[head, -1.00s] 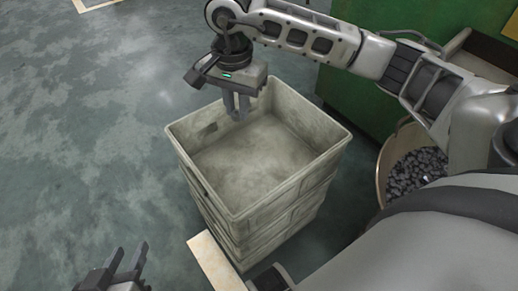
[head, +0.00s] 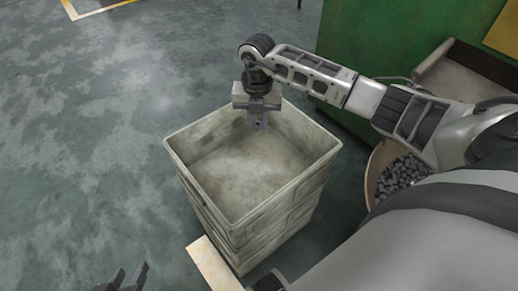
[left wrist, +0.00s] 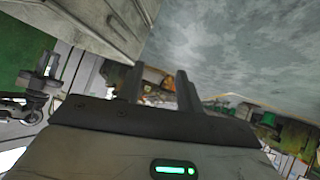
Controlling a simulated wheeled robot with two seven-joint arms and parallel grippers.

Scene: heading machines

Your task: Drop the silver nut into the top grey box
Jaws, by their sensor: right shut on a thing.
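The top grey box (head: 222,212) is an open, empty-looking crate at the top of a stack, in the middle of the head view. My right gripper (head: 259,123) points down over its far inner side, close to the back wall. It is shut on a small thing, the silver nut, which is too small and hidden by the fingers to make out. My left gripper (head: 129,274) is low at the left, away from the box. Its fingers are apart and empty, as the left wrist view (left wrist: 159,80) also shows.
A round bin of dark small parts (head: 398,178) stands to the right of the boxes, partly behind my right arm. A green machine (head: 362,45) stands behind it. The floor (head: 85,130) to the left is clear.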

